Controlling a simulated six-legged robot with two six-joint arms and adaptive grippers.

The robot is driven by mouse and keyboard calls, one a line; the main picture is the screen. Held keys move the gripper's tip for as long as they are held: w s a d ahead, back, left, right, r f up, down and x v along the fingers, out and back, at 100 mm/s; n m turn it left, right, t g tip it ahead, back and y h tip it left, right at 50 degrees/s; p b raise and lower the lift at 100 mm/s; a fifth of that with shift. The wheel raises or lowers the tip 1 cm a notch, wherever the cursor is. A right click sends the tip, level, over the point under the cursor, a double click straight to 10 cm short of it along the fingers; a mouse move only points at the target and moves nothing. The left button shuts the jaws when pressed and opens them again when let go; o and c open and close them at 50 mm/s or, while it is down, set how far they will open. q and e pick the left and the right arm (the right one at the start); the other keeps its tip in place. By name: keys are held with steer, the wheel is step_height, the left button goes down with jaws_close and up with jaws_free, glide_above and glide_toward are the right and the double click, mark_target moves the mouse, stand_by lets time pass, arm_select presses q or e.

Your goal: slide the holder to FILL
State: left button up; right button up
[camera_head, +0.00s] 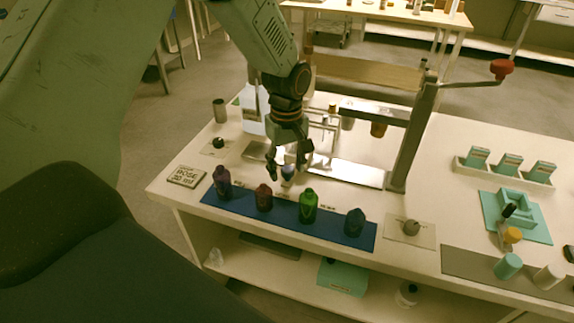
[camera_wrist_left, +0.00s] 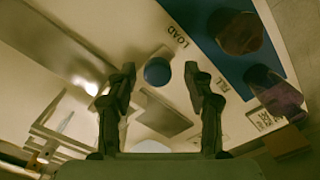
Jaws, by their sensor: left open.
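My left gripper (camera_head: 289,165) points down over the bench behind the blue mat, its fingers apart. A small blue-and-white upright piece (camera_head: 288,173), perhaps the holder or a bottle in it, shows between the fingers. In the left wrist view a round blue top (camera_wrist_left: 157,71) lies between the open fingertips (camera_wrist_left: 159,78), with a gap on both sides. A grey plate (camera_wrist_left: 160,117) lies beside it. The word LOAD (camera_wrist_left: 178,37) is printed close to the blue top; FILL (camera_wrist_left: 222,83) is farther off, past the right-hand finger. Contact with the fingers is not visible. My right gripper is not in view.
A purple bottle (camera_head: 222,184), a dark red one (camera_head: 264,198), a green one (camera_head: 308,207) and a dark blue one (camera_head: 354,223) stand on the blue mat (camera_head: 285,213). A press frame with a red-knobbed lever (camera_head: 502,69) stands behind. A sign (camera_head: 187,176) lies at left.

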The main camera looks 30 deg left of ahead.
arm_select(q)
steer(key=shift+w+d, duration=0.15)
steer(key=shift+c, duration=0.2)
steer(key=shift+a+f, duration=0.1)
steer(key=shift+a, duration=0.1)
steer(key=c, duration=0.4)
steer(key=shift+d, duration=0.1)
jaws_close()
